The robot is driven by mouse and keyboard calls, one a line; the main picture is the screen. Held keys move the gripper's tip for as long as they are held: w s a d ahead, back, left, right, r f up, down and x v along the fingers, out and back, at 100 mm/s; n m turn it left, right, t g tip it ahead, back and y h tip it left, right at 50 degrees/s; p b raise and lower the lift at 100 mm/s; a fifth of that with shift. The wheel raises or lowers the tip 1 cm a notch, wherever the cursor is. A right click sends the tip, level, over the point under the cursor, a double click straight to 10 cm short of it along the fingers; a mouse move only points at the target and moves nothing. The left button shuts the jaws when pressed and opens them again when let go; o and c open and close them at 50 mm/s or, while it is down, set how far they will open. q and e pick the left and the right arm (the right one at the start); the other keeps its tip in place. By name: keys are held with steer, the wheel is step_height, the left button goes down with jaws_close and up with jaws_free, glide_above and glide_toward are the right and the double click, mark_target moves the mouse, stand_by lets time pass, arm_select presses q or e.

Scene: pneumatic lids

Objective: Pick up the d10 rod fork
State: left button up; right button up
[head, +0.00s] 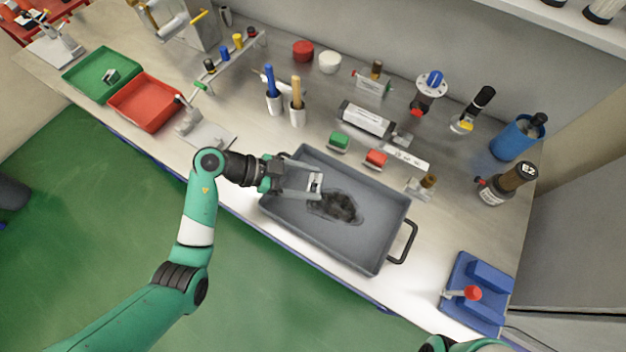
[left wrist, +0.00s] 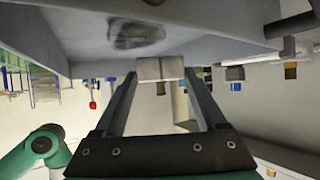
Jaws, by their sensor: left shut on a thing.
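My left gripper (head: 311,187) reaches in from the left over the grey tray (head: 375,250). It is shut on a small pale metal piece, which looks like the rod fork (head: 316,180). In the left wrist view, the rod fork (left wrist: 160,68) shows as a light grey block with a seam, between the fingertips of the left gripper (left wrist: 161,82). It appears held above the tray floor; the exact gap cannot be told. Part of my right arm shows at the bottom edge of the head view, but its gripper does not show.
A dark stain (head: 336,206) marks the tray floor. A red bin (head: 146,102) and green bin (head: 100,72) are at left. A blue fixture (head: 478,290) is at right.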

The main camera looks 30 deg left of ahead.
arm_select(q)
steer(key=s+a+r+p, duration=0.5)
steer(key=s+a+r, duration=0.2)
steer(key=s, duration=0.4)
steer(key=shift+a+r, duration=0.2)
steer(key=shift+r, duration=0.6)
